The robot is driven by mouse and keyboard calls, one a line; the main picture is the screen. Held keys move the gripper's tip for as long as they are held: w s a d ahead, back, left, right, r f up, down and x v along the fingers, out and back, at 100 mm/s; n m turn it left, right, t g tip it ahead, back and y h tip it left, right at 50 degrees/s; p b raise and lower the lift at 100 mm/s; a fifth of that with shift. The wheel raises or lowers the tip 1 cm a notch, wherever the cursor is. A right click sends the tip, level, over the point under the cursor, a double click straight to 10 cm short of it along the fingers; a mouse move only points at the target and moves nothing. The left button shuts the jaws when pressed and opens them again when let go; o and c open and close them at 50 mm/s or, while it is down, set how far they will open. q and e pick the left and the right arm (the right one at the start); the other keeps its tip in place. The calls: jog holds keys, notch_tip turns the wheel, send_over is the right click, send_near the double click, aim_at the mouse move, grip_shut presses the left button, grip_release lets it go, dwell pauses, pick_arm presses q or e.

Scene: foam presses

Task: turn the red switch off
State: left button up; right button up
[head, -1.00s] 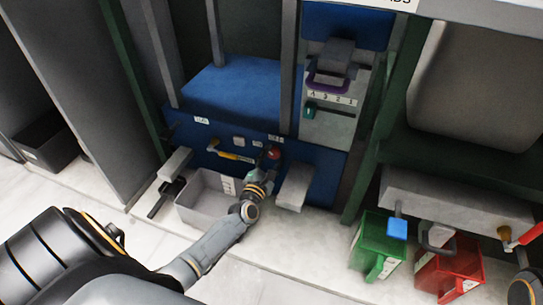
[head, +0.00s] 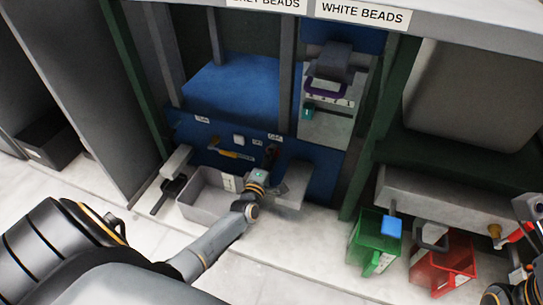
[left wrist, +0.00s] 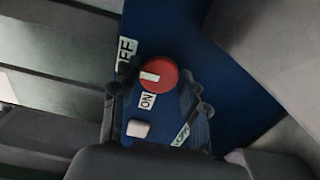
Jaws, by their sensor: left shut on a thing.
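The red switch (left wrist: 160,72) is a round red knob with a white mark on a blue panel. In the left wrist view its mark points left, between the OFF label (left wrist: 126,51) above left and the ON label (left wrist: 148,101) below. My left gripper (left wrist: 156,82) has a finger on either side of the knob and is shut on it. In the head view my left gripper (head: 266,161) reaches the blue panel (head: 319,181) and mostly hides the switch. Parts of my right arm show at the right edge, its fingers unclear.
A grey open bin (head: 205,206) stands below the panel, left of my gripper. A grey spout (head: 296,184) juts out close to its right. A yellow-handled lever (head: 236,156) and a white button (left wrist: 138,129) are nearby. Green (head: 366,240) and red (head: 440,266) containers stand to the right.

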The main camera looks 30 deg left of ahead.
dwell(0.3)
pick_arm(q)
jog(key=o, duration=1.1)
jog(key=v, duration=1.2)
